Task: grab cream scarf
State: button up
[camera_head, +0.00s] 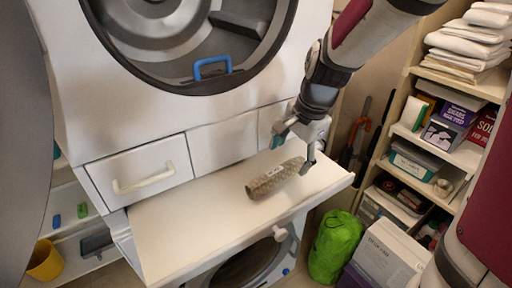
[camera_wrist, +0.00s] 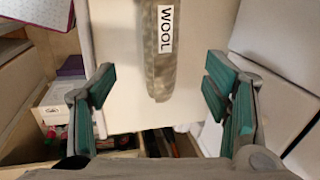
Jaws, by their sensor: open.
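The cream scarf (camera_head: 275,178) is a beige-brown roll lying on the white pull-out shelf (camera_head: 190,222) between the two machines. In the wrist view the scarf (camera_wrist: 160,70) has a white label reading WOOL and lies upright in the picture at the upper middle, with its top end cut off by the frame. My gripper (camera_head: 292,150) is above the shelf at the scarf's right end. In the wrist view my gripper (camera_wrist: 158,95) is open, its green-padded fingers apart on either side of the scarf's line. Neither finger visibly touches it.
A white machine with a round door (camera_head: 205,70) stands behind and above the shelf. Another machine is below, with a white knob (camera_head: 281,233) at the shelf's front. Shelves with towels (camera_head: 468,45) and boxes are at right. A green bag (camera_head: 335,246) stands on the floor. The shelf's left part is clear.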

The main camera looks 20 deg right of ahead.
aim_at(283, 170)
jog(key=shift+s+a+x, duration=0.15)
jog(key=shift+x, duration=1.5)
jog(key=shift+s+a+x, duration=0.1)
jog(key=shift+a+x, duration=0.05)
jog(key=shift+x, duration=1.55)
jog(key=c, duration=1.4)
